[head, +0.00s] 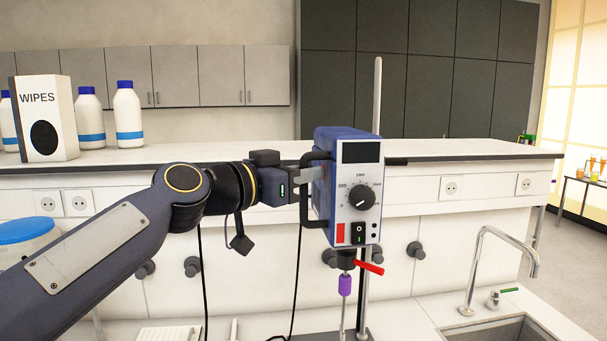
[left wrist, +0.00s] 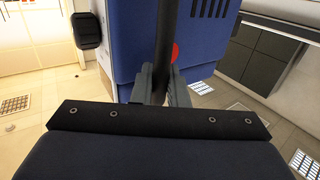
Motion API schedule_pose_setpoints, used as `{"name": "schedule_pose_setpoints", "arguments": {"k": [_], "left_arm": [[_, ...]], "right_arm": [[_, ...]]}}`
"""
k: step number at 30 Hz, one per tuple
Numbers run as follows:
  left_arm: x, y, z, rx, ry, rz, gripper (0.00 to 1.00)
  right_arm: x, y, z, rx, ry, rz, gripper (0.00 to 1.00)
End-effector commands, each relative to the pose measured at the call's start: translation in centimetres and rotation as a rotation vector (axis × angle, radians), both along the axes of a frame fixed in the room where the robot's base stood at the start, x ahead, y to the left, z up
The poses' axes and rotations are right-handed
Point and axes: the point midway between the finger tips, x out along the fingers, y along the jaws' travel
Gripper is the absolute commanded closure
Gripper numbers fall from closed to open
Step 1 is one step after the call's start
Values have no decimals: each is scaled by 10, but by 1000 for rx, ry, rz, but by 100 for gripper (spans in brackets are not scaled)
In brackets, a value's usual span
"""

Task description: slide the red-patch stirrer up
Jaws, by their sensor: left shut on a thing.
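The stirrer (head: 359,205) is a blue and white box with a dial, a dark display and a red patch (head: 340,233) at its lower left front. It sits high on an upright metal rod (head: 377,95). A black handle (head: 307,190) runs down its left side. My left gripper (head: 308,184) comes in from the left and is shut on this handle. In the left wrist view the fingers (left wrist: 159,85) close around the dark handle bar, with the blue housing (left wrist: 205,50) behind. A red lever (head: 369,268) and a purple chuck (head: 345,285) are below the box. My right gripper is not in view.
A wipes box (head: 45,118) and white bottles (head: 128,115) stand on the back shelf at left. A blue-lidded tub (head: 28,238) is at far left. A sink (head: 510,332) with a tap (head: 480,265) lies at right. Black cables hang left of the stirrer.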

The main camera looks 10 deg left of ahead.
Motion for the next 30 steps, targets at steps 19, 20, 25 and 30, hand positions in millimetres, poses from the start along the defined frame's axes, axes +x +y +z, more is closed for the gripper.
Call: {"name": "schedule_pose_setpoints", "arguments": {"k": [19,20,25,30], "left_arm": [[-1,2,6,-7,-11,5,81],[-2,3,5,-7,-11,5,81],[-19,18,3,-7,-14,7,81],[-41,37,3,-8,-14,8,81]], "right_arm": [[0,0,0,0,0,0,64],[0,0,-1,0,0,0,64],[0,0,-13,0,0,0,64],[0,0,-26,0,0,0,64]]}}
